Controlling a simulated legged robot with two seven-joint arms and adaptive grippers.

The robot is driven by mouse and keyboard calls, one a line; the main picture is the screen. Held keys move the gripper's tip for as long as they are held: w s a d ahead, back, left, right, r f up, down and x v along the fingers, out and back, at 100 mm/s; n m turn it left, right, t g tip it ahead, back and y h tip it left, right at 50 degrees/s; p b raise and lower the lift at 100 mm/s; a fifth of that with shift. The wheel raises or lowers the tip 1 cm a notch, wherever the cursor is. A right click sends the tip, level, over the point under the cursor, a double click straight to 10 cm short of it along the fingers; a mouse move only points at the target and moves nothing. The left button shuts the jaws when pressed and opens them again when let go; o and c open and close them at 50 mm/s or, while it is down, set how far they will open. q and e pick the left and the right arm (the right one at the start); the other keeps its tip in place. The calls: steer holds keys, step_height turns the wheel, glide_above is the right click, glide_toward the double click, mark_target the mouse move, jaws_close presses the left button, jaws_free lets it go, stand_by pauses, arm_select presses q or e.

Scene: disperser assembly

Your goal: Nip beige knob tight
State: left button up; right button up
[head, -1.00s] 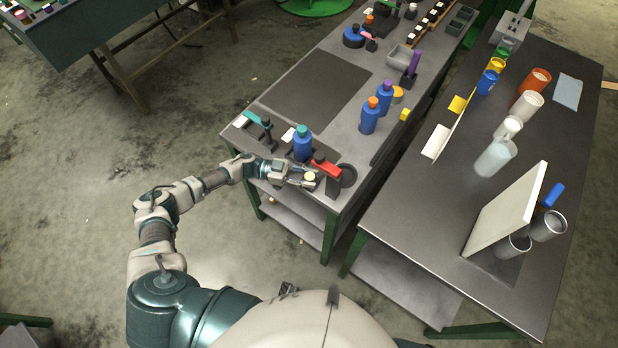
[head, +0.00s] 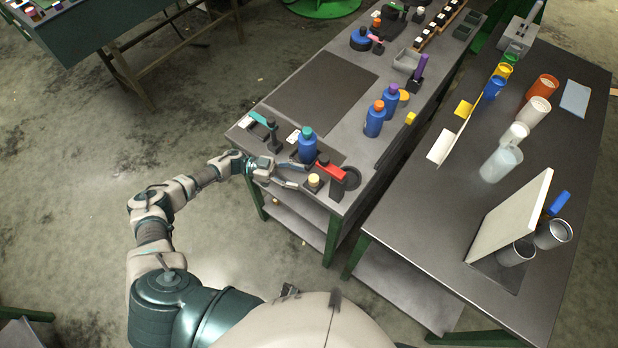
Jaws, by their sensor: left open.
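The beige knob (head: 314,180) sits on a small dark base near the front corner of the narrow workbench (head: 268,197), just left of a red-topped clamp (head: 330,172). My left gripper (head: 302,177) is open. Its two fingers are spread and point right toward the knob, with the tips a little short of it, so the knob looks free of them. Whether the knob is fully seated is too small to tell. My right gripper is out of view.
A blue bottle with a teal cap (head: 307,146) stands close behind my left gripper. A teal-topped clamp (head: 268,130) stands further left. Two more blue bottles stand further back.

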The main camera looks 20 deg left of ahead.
arm_select(q)
steer(key=a, duration=0.6)
steer(key=shift+s, duration=0.15)
steer(key=shift+a, duration=0.15)
